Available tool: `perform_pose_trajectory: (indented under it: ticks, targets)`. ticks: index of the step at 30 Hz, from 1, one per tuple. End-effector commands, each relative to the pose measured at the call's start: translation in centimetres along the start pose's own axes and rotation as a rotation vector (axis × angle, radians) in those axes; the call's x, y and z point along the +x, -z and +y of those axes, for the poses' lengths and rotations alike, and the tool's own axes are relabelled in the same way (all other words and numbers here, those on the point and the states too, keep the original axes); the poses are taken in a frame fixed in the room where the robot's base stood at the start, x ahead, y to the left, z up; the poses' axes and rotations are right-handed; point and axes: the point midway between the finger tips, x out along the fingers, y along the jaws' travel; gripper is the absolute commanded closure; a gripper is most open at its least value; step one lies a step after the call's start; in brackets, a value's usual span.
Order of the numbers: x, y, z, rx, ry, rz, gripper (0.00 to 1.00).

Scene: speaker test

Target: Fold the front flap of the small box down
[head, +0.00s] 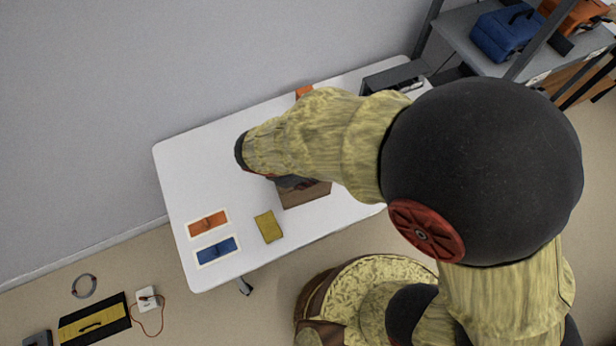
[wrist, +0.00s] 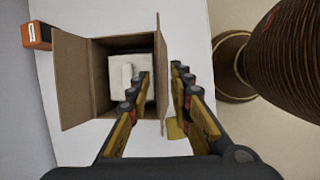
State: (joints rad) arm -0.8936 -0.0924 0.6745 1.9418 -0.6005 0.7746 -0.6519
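The small box (head: 306,195) is brown cardboard and stands on the white table, partly hidden under my arm in the head view. In the wrist view the box (wrist: 78,85) is open at the top, with a white object (wrist: 122,80) inside. Its left flap leans outward. The flap on its right side, facing my base (wrist: 285,60), stands up and shows nearly edge-on (wrist: 159,62). My gripper (wrist: 160,74) is open, one finger over the box's opening and the other outside, with that flap's edge between them. Whether either finger touches it I cannot tell.
The white table (head: 185,165) also bears an orange panel (head: 208,224), a blue panel (head: 217,250) and a yellow pad (head: 269,227) near the box. An orange item (wrist: 36,35) stands beyond the box. A dark grey case (head: 393,77) is at the far end. The table's left part is mostly clear.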

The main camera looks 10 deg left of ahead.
Motion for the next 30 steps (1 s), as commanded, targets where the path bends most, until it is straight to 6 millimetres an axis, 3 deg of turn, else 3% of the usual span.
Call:
perform_pose_trajectory:
  ticks: [6,16,27,30]
  targets:
    - [2.3,0.0,0.0,0.001,0.0,0.0,0.79]
    - [2.6,0.0,0.0,0.002,0.0,0.0,0.79]
    - [2.6,0.0,0.0,0.002,0.0,0.0,0.99]
    - [2.6,0.0,0.0,0.002,0.0,0.0,1.0]
